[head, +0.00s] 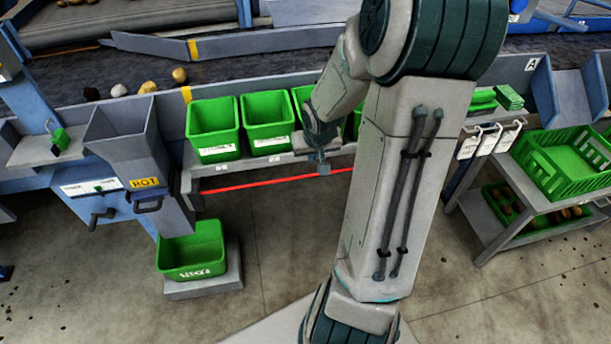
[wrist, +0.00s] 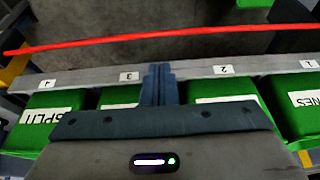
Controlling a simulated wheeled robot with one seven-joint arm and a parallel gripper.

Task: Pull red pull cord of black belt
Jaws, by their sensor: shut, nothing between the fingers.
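The red pull cord (head: 275,181) runs nearly level below the shelf of green bins, in front of the black belt (head: 240,66). Its right part is hidden behind my arm in the head view. In the wrist view the cord (wrist: 180,38) crosses the upper part of the picture from left to right. My gripper (head: 321,166) is shut and empty near the shelf edge, close to the cord in the head view. In the wrist view the fingertips (wrist: 158,68) lie over the shelf edge, apart from the cord in the picture; I cannot tell the depth between them.
Several green bins (head: 213,128) stand on the numbered shelf (wrist: 95,76) beside my gripper. A rack with a green crate (head: 565,160) is at the right.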

